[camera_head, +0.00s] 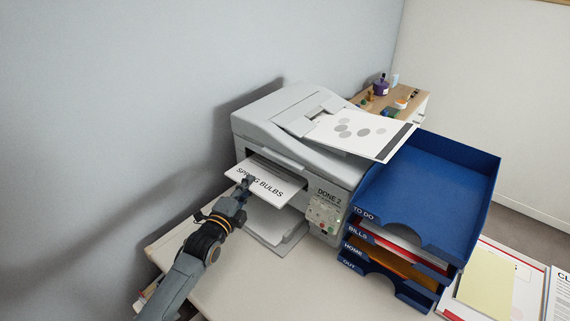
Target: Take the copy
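A white sheet printed "SPRING BULBS" (278,187) sticks out of the front slot of the grey copier (330,168). Its inner end is hidden inside the machine. My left gripper (245,183) is at the near left edge of this sheet, over part of its lettering. Its fingers are small and dark here, and I cannot tell whether they are open or closed on the paper. Another sheet with grey ovals (345,140) and a dark band lies on top of the copier. The copier's small panel reads "DONE 2". My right gripper is not in view.
Blue stacked trays (430,190) labelled TO DO, BILLS, HOME and OUT stand right of the copier, some holding papers. A yellow sheet (486,281) lies at the right. The pale desk (290,285) is clear in front of the copier. A wall runs behind.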

